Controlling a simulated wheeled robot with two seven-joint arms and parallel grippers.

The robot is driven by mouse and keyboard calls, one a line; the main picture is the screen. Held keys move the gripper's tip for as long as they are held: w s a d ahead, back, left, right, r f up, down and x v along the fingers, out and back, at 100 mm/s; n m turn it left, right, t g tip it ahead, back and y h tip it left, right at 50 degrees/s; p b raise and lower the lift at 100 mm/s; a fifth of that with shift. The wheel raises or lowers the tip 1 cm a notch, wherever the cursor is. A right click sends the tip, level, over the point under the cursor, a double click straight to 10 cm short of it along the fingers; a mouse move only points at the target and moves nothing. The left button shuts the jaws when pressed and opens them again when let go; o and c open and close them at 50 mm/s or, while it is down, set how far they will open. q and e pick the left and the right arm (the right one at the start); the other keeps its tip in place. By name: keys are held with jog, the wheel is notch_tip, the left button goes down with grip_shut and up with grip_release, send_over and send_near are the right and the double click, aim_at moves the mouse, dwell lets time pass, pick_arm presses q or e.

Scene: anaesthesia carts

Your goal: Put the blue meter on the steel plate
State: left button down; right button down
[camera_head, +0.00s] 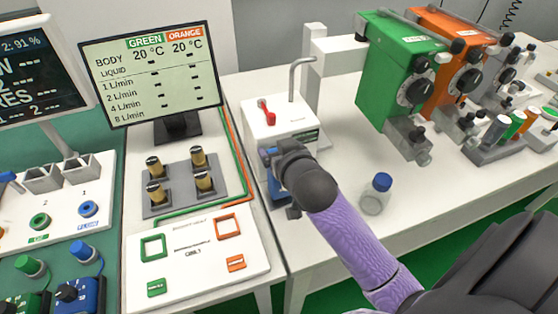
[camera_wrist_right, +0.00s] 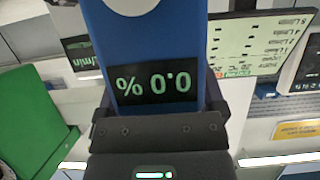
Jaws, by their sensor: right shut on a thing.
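The blue meter (camera_wrist_right: 150,40) has a dark display reading 0.0 %, upside down in the right wrist view. My right gripper (camera_wrist_right: 160,112) is shut on it, with a dark finger on each side. In the head view only blue edges of the meter (camera_head: 266,160) show behind my right gripper (camera_head: 280,165), in front of the white box with a red lever. A grey, steel-looking plate (camera_head: 180,184) carrying several brass posts lies on the white table, left of the gripper and apart from it. My left gripper is not in view.
The white box (camera_head: 283,130) with a bent pipe stands just beyond the gripper. A blue-capped jar (camera_head: 376,195) stands to its right. A monitor (camera_head: 150,75) stands behind the plate. Green (camera_head: 400,70) and orange (camera_head: 452,65) vaporizers stand at the back right.

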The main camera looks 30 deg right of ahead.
jog(key=shift+f, duration=0.85)
grip_release()
jog(key=p+v, duration=0.3)
jog(key=v, duration=0.9)
